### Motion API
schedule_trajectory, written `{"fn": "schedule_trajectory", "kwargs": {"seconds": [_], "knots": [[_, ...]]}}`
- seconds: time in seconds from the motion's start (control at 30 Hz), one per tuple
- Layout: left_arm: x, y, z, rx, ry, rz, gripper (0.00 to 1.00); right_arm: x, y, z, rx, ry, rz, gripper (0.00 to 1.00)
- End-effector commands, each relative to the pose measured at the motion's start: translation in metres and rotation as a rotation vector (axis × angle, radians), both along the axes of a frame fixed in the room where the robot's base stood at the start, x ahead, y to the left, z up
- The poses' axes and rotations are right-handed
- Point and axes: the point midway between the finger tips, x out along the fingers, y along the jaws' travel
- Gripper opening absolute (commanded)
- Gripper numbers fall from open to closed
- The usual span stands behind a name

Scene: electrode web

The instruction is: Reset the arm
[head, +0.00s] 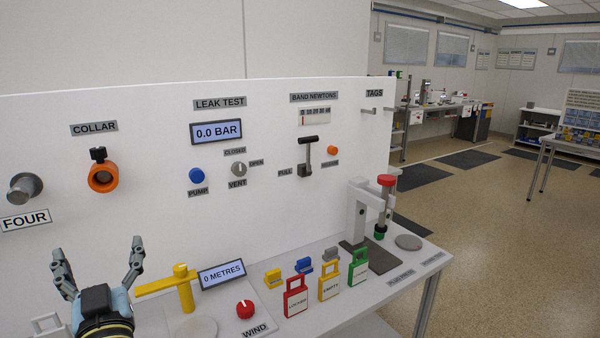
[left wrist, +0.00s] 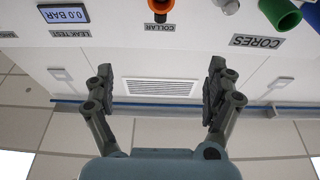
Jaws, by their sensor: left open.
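My left gripper (head: 98,268) is in the lower left of the head view, fingers pointing up and spread apart with nothing between them. It stands in front of the white panel, below the orange collar (head: 103,177) and left of a yellow arm on a post (head: 185,290). In the left wrist view the same gripper (left wrist: 160,90) is open and empty, with both fingers clear of anything. That view is upside down and shows the ceiling and the panel's labels. My right gripper is in neither view.
The panel carries a 0.0 BAR display (head: 216,132), a blue pump button (head: 196,175) and a black-handled lever (head: 307,155). The bench holds red (head: 295,298), yellow (head: 329,285) and green (head: 358,270) tags, a red wind knob (head: 245,309) and a press (head: 365,210). Open floor lies right.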

Motion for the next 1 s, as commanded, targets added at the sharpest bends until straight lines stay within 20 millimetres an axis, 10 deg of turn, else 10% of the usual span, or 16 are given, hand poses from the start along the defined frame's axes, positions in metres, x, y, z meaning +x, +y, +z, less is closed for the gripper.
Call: {"fn": "schedule_trajectory", "kwargs": {"seconds": [0.57, 0.77, 1.0], "knots": [[-0.008, -0.025, -0.144, -0.006, 0.229, -0.180, 0.88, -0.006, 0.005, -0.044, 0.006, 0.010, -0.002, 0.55], [-0.030, -0.038, -0.245, -0.034, 0.403, -0.283, 0.88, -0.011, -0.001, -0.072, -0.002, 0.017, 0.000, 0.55], [-0.102, -0.051, -0.417, -0.115, 0.739, -0.412, 0.88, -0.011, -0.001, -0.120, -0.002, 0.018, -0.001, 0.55]]}}
